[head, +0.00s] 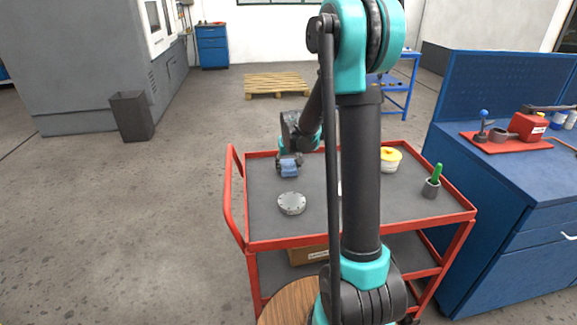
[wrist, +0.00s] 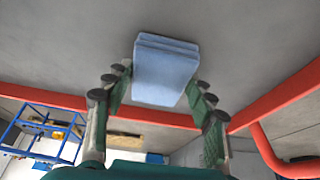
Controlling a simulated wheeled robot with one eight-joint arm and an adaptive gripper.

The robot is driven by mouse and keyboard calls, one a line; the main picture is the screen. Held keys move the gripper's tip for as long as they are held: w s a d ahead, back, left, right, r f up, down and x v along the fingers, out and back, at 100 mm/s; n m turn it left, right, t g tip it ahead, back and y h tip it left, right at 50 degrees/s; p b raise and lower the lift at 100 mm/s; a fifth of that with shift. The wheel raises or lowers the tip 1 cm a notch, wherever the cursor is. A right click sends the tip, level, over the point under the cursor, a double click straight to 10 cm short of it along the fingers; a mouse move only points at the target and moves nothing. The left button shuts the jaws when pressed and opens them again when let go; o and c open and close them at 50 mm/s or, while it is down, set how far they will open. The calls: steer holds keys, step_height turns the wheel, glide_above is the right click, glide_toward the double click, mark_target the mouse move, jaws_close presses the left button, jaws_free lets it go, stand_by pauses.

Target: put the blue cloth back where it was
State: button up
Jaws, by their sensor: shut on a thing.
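The blue cloth (head: 289,169) is a small folded block over the left back part of the red cart's grey top (head: 262,190). My gripper (head: 288,159) is above it and shut on it. In the wrist view the cloth (wrist: 166,70) sits between the two finger pairs of my gripper (wrist: 160,85), its far end sticking out past the fingertips. Whether the cloth touches the cart top or hangs just over it, I cannot tell.
A round grey flange (head: 291,204) lies on the cart just in front of the cloth. A white-and-yellow roll (head: 390,160) and a grey cup with a green-handled thing (head: 432,187) stand at the right. My arm hides the cart's middle. A blue workbench (head: 510,180) stands to the right.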

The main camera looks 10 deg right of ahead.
steer(key=o, duration=1.2)
steer(key=v, duration=1.2)
steer(key=shift+s, duration=0.1)
